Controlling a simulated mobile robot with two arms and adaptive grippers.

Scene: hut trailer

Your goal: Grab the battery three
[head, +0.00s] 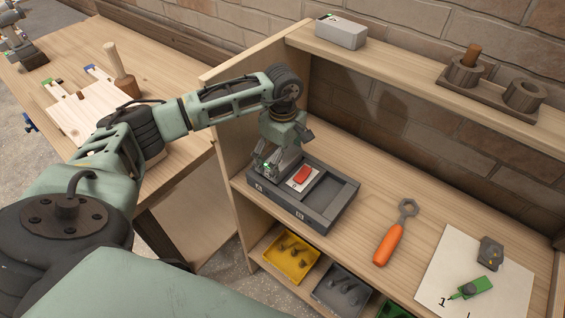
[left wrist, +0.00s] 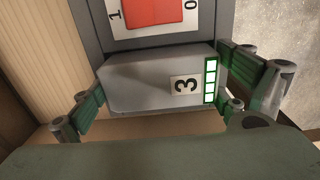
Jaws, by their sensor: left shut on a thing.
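Battery three, a grey block with a "3" label and a lit green bar, shows in the left wrist view (left wrist: 145,85). My left gripper (head: 268,168) points down over that end of the tray in the head view. In the left wrist view its green fingers (left wrist: 160,100) are on both sides of the battery, shut on it. In the head view the gripper mostly hides the battery. My right gripper is not in view.
A similar grey block (head: 341,31) stands on the upper shelf, with a wooden holder (head: 488,88) to its right. An orange-handled wrench (head: 389,243) and a white sheet (head: 455,268) with small parts lie right of the tray. Yellow (head: 291,258) and grey bins (head: 341,291) sit below.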

